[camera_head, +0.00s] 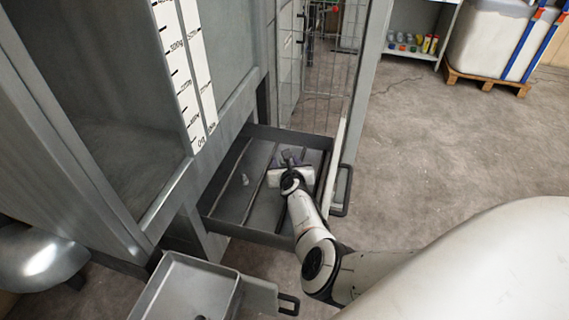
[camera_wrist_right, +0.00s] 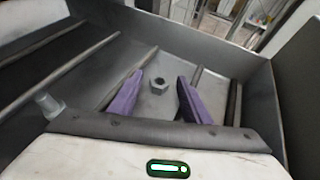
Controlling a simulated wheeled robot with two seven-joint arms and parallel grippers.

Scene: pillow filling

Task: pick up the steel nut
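The steel nut (camera_wrist_right: 159,86) is a small grey hexagonal ring lying flat on the bottom of a metal drawer. In the right wrist view it lies between and slightly beyond the purple fingertips of my right gripper (camera_wrist_right: 160,98). These fingers are apart and do not touch the nut. In the head view my right gripper (camera_head: 286,160) is inside the drawer (camera_head: 225,212), and the nut cannot be made out there. My left gripper is not in view.
Thin dividers split the drawer into lanes. A small grey metal part (camera_head: 245,179) lies in another lane, left of my gripper; it also shows in the wrist view (camera_wrist_right: 49,105). The drawer's raised walls surround the gripper. A lower metal tray (camera_head: 195,290) stands in front.

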